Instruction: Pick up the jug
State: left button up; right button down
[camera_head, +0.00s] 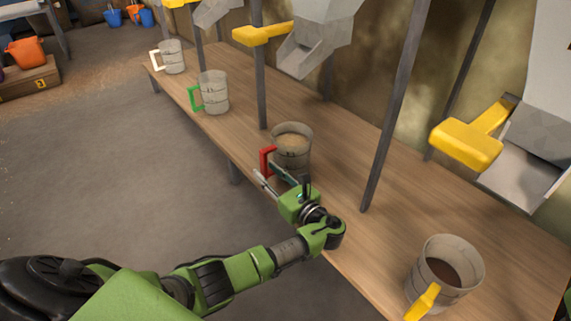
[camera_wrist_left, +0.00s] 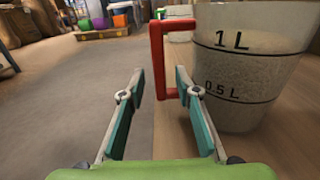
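The jug with the red handle (camera_head: 292,151) stands upright on the wooden bench and holds tan, grainy material. In the left wrist view the jug (camera_wrist_left: 250,75) shows 1 L and 0.5 L marks. Its red handle (camera_wrist_left: 158,60) points toward the floor side of the bench. My left gripper (camera_head: 267,173) is at the handle, low beside the jug. In the left wrist view the gripper (camera_wrist_left: 160,73) is open, with the handle's upright bar between its fingertips in the picture. I cannot tell whether a finger touches it. My right gripper is not in view.
Jugs with a white handle (camera_head: 173,57), a green handle (camera_head: 214,92) and a yellow handle (camera_head: 445,293) stand along the bench (camera_head: 340,240). Grey posts (camera_head: 396,110) rise from it. Grey chutes (camera_head: 318,36) with yellow levers (camera_head: 467,145) hang above. The floor at left is open.

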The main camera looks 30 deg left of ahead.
pick_arm(q)
jog(key=shift+b+x, duration=0.4)
jog(key=shift+x, duration=0.65)
grip_shut()
jog(key=shift+r, duration=0.15)
